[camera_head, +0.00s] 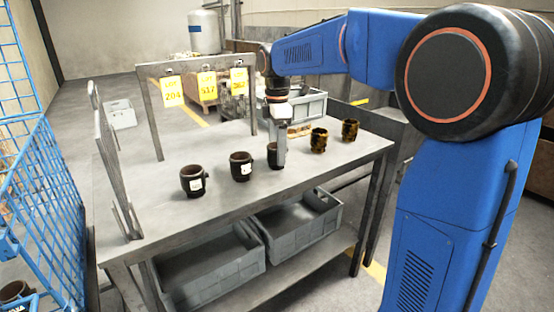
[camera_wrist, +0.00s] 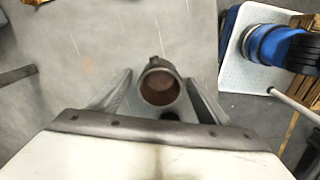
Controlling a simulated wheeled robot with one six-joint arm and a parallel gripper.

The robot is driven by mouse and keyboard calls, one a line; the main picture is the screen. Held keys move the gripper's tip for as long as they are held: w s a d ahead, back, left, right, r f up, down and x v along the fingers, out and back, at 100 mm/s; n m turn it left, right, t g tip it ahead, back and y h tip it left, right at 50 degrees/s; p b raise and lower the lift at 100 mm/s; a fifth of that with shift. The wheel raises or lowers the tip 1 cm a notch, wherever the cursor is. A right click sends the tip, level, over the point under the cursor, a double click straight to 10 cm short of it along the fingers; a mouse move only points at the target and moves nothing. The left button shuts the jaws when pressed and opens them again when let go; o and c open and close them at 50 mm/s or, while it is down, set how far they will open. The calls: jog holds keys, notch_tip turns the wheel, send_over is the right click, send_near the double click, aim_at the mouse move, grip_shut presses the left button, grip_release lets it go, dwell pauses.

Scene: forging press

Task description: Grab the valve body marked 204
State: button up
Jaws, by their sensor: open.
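Three dark valve bodies with small white labels stand upright in a row on the grey table: a left one (camera_head: 188,190), a middle one (camera_head: 240,174) and a right one (camera_head: 271,160). The labels are too small to read. My gripper (camera_head: 279,158) is open and low over the right dark one, partly hiding it. In the wrist view a round, hollow valve body (camera_wrist: 160,86) sits between my open fingers (camera_wrist: 160,92), with gaps visible. A yellow tag reading 204 (camera_head: 172,92) hangs on the rack behind.
Two yellow-and-black mottled valve bodies (camera_head: 318,141) (camera_head: 350,130) stand to the right on the table (camera_head: 215,218). Two other yellow tags (camera_head: 207,85) (camera_head: 239,80) hang beside the first. Grey bins (camera_head: 210,270) sit on the lower shelf. A grey crate (camera_head: 308,105) stands behind the gripper.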

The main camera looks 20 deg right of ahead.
jog(key=c, duration=1.4)
